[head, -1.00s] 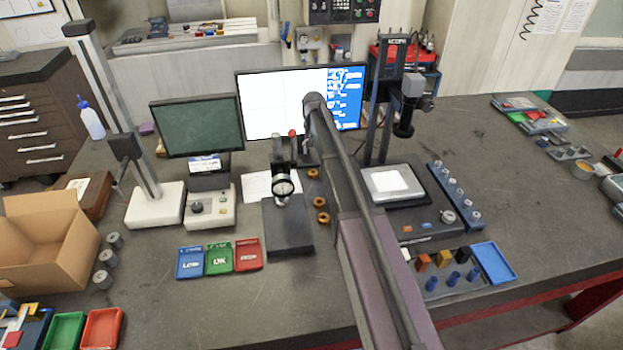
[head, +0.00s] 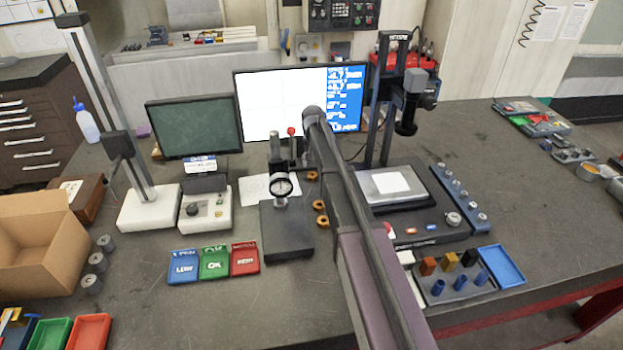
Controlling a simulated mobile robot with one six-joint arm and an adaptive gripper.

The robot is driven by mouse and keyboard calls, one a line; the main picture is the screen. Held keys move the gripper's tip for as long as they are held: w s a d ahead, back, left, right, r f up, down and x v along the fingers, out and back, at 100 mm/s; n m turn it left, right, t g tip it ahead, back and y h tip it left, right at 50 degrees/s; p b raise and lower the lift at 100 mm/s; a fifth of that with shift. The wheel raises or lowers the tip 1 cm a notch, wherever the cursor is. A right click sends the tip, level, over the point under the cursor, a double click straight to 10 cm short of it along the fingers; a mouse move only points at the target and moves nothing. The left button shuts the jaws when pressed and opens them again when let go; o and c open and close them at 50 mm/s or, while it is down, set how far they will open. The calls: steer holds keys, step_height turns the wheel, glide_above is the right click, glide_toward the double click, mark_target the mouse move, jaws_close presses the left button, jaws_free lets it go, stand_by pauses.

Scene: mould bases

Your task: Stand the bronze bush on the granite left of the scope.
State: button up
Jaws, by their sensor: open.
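Three bronze bushes stand in a rough column just left of my arm: one at the back (head: 312,176), one in the middle (head: 319,206) and one in front (head: 322,221). They are on the bench, right of the dark granite block (head: 287,242). A dial gauge (head: 281,187) on a stand is over the back of the granite; the front of its top is bare. The scope (head: 405,105) rises on a dark column right of my arm, above a stage with a white plate. My arm reaches forward between granite and scope; its gripper is hidden.
Blue, green and red trays (head: 214,262) lie left of the granite. A pale-based instrument (head: 205,211) and a tall height stand (head: 150,208) are farther left, near a cardboard box (head: 40,245). Right of my arm are a pin rack (head: 457,285) and blue tray (head: 500,265).

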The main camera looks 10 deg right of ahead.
mark_target(313, 173)
steer(key=shift+f, duration=0.1)
steer(key=shift+w+f+b, duration=0.15)
steer(key=shift+f+b, duration=2.35)
steer(key=shift+b, duration=0.15)
jaws_close()
steer(key=shift+r, duration=0.15)
step_height(313, 173, up, 3)
steer(key=p, duration=0.3)
steer(key=shift+r+p, duration=0.15)
steer(key=shift+p, duration=0.2)
steer(key=s, duration=0.5)
steer(key=s+r+p, duration=0.1)
steer(key=s, duration=0.4)
steer(key=s+a, duration=0.1)
steer(key=s, duration=0.5)
steer(key=shift+a+r, duration=0.1)
steer(key=shift+r, duration=0.1)
